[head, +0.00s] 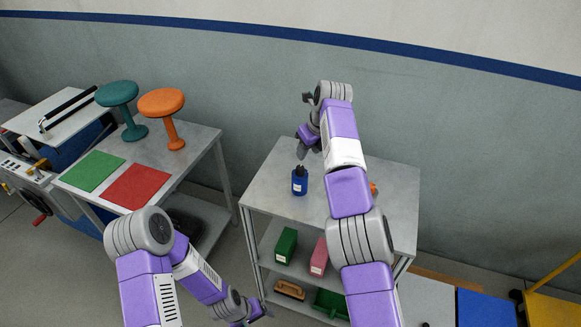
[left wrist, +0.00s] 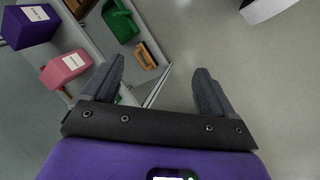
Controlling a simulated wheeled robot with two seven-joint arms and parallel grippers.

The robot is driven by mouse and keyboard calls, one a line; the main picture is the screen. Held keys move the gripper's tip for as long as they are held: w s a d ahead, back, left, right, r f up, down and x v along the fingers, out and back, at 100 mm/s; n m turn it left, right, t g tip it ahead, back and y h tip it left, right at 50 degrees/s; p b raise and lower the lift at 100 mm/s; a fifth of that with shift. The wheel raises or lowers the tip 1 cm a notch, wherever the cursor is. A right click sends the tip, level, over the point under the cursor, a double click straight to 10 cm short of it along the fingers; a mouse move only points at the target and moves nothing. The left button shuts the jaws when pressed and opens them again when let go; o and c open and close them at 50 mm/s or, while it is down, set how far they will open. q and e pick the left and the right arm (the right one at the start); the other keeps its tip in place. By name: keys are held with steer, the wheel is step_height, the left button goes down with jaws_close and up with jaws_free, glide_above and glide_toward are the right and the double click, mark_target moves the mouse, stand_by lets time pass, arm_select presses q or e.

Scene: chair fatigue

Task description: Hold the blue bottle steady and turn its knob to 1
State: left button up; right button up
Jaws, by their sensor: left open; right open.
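The blue bottle (head: 300,184) stands upright on the grey table top (head: 270,183), with a dark knob on top. The number that the knob points to is too small to read. My right gripper (head: 308,151) is open, points down and hangs above and just behind the bottle, apart from it. My left gripper (head: 252,312) is low in front of the table, away from the bottle. In the left wrist view it is open and empty (left wrist: 157,88), and the bottle does not show there.
Under the table top, shelves hold a green box (head: 286,246), a pink box (head: 319,257), a brush (head: 289,289) and a green bin (head: 331,303). My right arm partly hides an orange thing (head: 374,189) on the table. A side table at left bears two stools (head: 163,104).

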arm_select(q)
steer(key=w+a+r+n+t+y, duration=0.1)
steer(key=w+a+r+n, duration=0.2)
steer(key=w, duration=0.4)
steer(key=w+a+r+n+t, duration=0.1)
steer(key=w+a+n+t, duration=0.15)
steer(key=w+n, duration=0.35)
steer(key=w+a+r+n+t, duration=0.2)
steer(key=w+a+r+n, duration=0.2)
steer(key=w+r, duration=0.45)
steer(key=w+a+r+n+t, duration=0.2)
steer(key=w+a+r+n, duration=0.2)
steer(key=w+r, duration=0.45)
steer(key=w+d+r+t+h, duration=0.1)
steer(key=w+r, duration=0.2)
steer(key=r, duration=0.4)
steer(key=w+d+r+t+h, duration=0.1)
steer(key=w+d+r+h, duration=0.15)
steer(key=r, duration=0.35)
steer(key=n+g+h, duration=0.2)
steer(key=g+h, duration=0.1)
steer(key=h, duration=0.2)
glide_toward(301, 182)
steer(key=w+f, duration=0.2)
steer(key=w+d+f, duration=0.1)
steer(key=w+f, duration=0.1)
steer(key=shift+w+d, duration=0.2)
steer(key=shift+x, duration=3.9)
steer(key=shift+s+d, duration=0.1)
steer(key=shift+s, duration=0.05)
